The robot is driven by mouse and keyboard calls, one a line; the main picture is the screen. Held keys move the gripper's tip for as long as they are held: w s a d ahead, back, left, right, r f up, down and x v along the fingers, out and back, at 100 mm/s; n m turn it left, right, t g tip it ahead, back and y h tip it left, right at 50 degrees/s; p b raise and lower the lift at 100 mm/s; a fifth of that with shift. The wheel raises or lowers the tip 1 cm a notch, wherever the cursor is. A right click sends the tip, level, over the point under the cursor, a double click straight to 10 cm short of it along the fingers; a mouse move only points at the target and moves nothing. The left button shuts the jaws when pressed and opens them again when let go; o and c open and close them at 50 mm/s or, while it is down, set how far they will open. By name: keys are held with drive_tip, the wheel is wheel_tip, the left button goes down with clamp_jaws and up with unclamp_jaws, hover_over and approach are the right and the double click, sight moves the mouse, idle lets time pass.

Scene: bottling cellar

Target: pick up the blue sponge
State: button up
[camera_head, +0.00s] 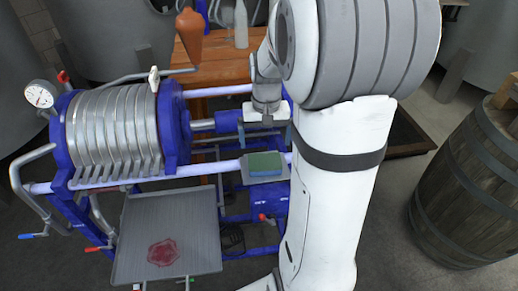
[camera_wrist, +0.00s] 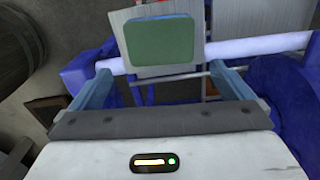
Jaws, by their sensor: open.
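The blue sponge (camera_head: 265,161) has a green top layer and a blue lower layer. It lies flat on a small grey plate (camera_head: 252,181) by the pale rail of the blue press. In the wrist view the sponge (camera_wrist: 160,44) shows its green face, with blue along its far edge, just beyond my fingertips. My gripper (camera_head: 265,134) is open and empty, apart from the sponge and on its far side in the head view. In the wrist view the two blue-grey fingers of my gripper (camera_wrist: 163,78) stand wide apart, with the sponge roughly centred ahead of them.
The filter press (camera_head: 115,130) with its metal plates fills the left. A grey tray (camera_head: 195,240) with a red stain sits below it. A wooden table (camera_head: 212,70) with an orange vessel (camera_head: 189,38) and bottles stands behind. A barrel (camera_head: 470,180) stands right.

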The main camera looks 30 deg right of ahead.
sight(265, 158)
wheel_tip(265, 158, down, 7)
drive_tip(key=shift+w+f+p, duration=0.1)
drive_tip(key=shift+p, duration=0.3)
drive_tip(key=shift+c, duration=0.2)
drive_tip(key=c, duration=0.8)
drive_tip(key=shift+o, duration=0.2)
wheel_tip(265, 158, up, 10)
drive_tip(key=shift+b, duration=0.3)
drive_tip(key=o, duration=0.3)
drive_tip(key=shift+c, duration=1.1)
